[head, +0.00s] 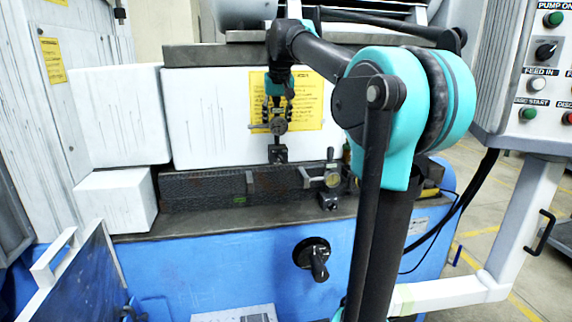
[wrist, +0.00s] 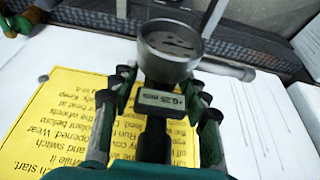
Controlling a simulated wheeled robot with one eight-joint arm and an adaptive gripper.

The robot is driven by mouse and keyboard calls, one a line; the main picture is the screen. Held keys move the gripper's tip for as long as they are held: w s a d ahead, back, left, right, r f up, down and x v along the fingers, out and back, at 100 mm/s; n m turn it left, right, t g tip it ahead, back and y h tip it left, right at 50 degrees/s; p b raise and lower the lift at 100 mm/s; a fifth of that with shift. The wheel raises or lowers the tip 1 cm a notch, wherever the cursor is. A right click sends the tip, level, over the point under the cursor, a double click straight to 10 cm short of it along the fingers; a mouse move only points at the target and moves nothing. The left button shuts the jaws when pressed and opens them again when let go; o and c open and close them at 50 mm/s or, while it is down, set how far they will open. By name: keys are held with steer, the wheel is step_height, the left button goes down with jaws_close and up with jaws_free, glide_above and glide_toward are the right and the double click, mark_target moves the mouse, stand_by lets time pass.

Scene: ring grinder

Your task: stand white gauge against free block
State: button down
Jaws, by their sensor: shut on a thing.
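My gripper (head: 278,104) points down in front of the white panel and is shut on a round dial gauge (head: 279,126), which has a dark square foot and a thin side stem. In the wrist view the gauge (wrist: 168,48) shows as a grey metal drum, with a small "+0.25 mm" plate (wrist: 161,101) between the fingers. The gauge's foot hangs above the long dark bar. A second gauge (head: 332,180) with a pale yellowish face stands on a dark foot (head: 328,201) at the bar's right end. I cannot tell which block is the free one.
The long dark bar (head: 205,190) lies on the machine's grey ledge (head: 230,220), with a small upright piece (head: 250,182) at its front. White boxes (head: 115,200) stand at left. A yellow notice (head: 309,110) is behind my gripper. The ledge's front strip is clear.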

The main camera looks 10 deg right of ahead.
mark_target(279, 151)
step_height(279, 151, down, 20)
stand_by(0.8)
steer(key=c, duration=0.8)
jaws_free()
steer(key=v, duration=1.2)
steer(key=shift+r, duration=0.1)
steer(key=s+d+f, duration=0.1)
steer(key=s+f, duration=0.7)
steer(key=f, duration=0.2)
steer(key=s+d+f, duration=0.1)
steer(key=s+f, duration=0.8)
steer(key=f, duration=0.2)
steer(key=s+d+f, duration=0.2)
steer(key=s+f, duration=0.7)
steer(key=f, duration=0.2)
steer(key=shift+f, duration=0.1)
